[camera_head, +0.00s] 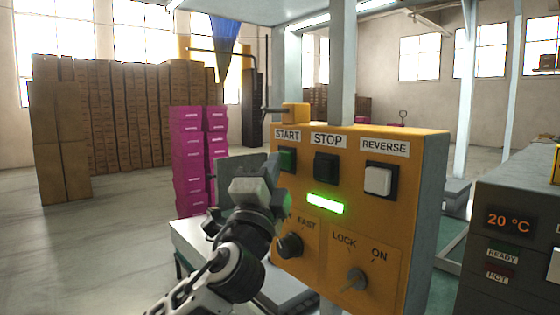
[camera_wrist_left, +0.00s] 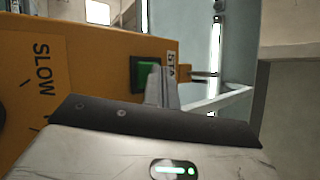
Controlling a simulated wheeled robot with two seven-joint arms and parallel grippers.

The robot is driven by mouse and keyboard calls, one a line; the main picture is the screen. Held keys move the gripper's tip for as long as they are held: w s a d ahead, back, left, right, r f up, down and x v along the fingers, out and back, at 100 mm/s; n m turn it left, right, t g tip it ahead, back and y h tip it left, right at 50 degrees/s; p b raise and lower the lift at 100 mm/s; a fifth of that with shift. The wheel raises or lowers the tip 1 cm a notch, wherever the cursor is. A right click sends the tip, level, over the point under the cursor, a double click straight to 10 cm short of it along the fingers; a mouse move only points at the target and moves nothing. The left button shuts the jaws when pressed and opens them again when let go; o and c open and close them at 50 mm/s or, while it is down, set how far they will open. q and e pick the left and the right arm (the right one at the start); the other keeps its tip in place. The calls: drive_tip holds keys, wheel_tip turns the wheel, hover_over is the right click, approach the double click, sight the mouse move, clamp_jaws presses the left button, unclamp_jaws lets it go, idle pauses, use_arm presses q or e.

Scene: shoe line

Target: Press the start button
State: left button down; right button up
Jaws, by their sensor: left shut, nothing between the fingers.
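The yellow control box (camera_head: 345,225) stands in the middle of the head view. Its green start button (camera_head: 287,159) sits under the START label, at the left of a row with the black stop button (camera_head: 326,167) and the white reverse button (camera_head: 378,181). A green light glows below them. My left gripper (camera_head: 268,170) is shut and empty, in front of the box's left edge beside the start button. In the left wrist view the green button (camera_wrist_left: 148,75) shows just left of the shut fingertips (camera_wrist_left: 160,75); whether they touch cannot be told. My right gripper is not in view.
A FAST knob (camera_head: 289,245) and a LOCK/ON switch (camera_head: 356,279) sit low on the box. Pink boxes (camera_head: 190,160) are stacked behind it at left. A grey machine (camera_head: 510,240) showing 20 °C stands at right. The floor at left is clear.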

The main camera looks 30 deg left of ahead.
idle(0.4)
use_arm(q)
drive_tip(key=shift+s+a, duration=0.3)
drive_tip(key=shift+s, duration=0.55)
drive_tip(key=s, duration=0.1)
drive_tip(key=s+a, duration=0.1)
drive_tip(key=s, duration=0.1)
drive_tip(key=s+a, duration=0.1)
drive_tip(key=shift+s, duration=0.35)
idle(0.5)
